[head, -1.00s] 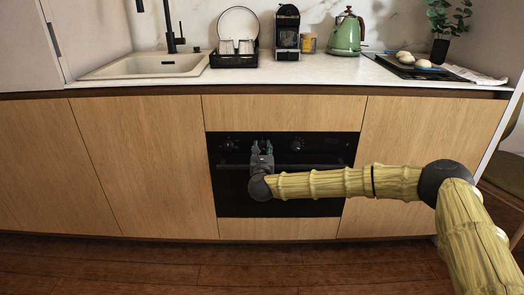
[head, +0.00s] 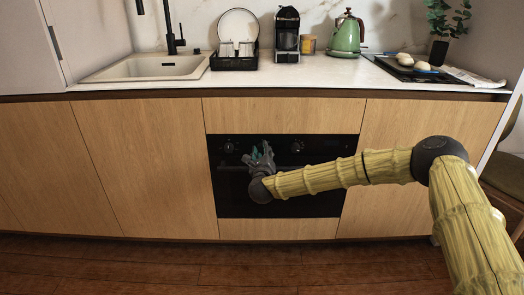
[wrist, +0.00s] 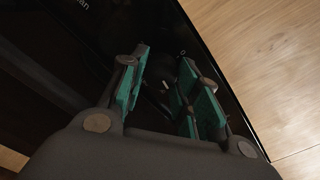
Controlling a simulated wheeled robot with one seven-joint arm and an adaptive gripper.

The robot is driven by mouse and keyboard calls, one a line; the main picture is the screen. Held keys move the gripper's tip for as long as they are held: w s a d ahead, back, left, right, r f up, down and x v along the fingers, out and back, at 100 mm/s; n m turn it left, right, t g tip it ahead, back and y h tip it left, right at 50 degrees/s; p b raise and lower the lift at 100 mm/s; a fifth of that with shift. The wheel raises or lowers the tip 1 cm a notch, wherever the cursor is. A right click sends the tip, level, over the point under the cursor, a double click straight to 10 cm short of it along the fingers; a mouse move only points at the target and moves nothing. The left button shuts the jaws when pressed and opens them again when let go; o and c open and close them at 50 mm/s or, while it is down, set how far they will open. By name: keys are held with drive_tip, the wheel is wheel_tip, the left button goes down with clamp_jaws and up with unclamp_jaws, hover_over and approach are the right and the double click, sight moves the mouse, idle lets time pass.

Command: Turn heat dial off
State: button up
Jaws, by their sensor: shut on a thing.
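The black oven (head: 300,205) is set in the wooden cabinet front, with its dials along the top. My gripper (head: 262,150) is at the control panel, between a left dial (head: 229,148) and a right dial (head: 297,147). In the wrist view, its teal-padded fingers (wrist: 165,98) stand on both sides of a dark dial (wrist: 165,86) with a small white mark, and are shut on it. A small round white symbol is printed on the panel near it. The gripper looks rolled relative to the panel. The dark dial is hard to make out against the black panel.
The oven handle (head: 325,167) runs across just below the dials. The wooden drawer front (head: 285,113) is just above the oven. The counter above holds a sink (head: 150,66), a dish rack (head: 233,62), a coffee machine and a green kettle (head: 346,36). The floor in front is clear.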

drive_tip(key=n+p, duration=0.1)
drive_tip(key=n, duration=0.1)
drive_tip(key=n+p, duration=0.1)
drive_tip(key=n, duration=0.2)
drive_tip(key=shift+r+n, duration=0.2)
drive_tip(key=shift+n, duration=0.1)
drive_tip(key=n+p, duration=0.1)
drive_tip(key=n, duration=0.3)
drive_tip(key=shift+p, duration=0.4)
drive_tip(key=n+p, duration=0.2)
drive_tip(key=n, duration=0.3)
drive_tip(key=shift+n, duration=0.4)
drive_tip(key=shift+n+p, duration=0.7)
drive_tip(key=shift+n, duration=1.6)
drive_tip(key=o, duration=1)
drive_tip(key=s, duration=1.2)
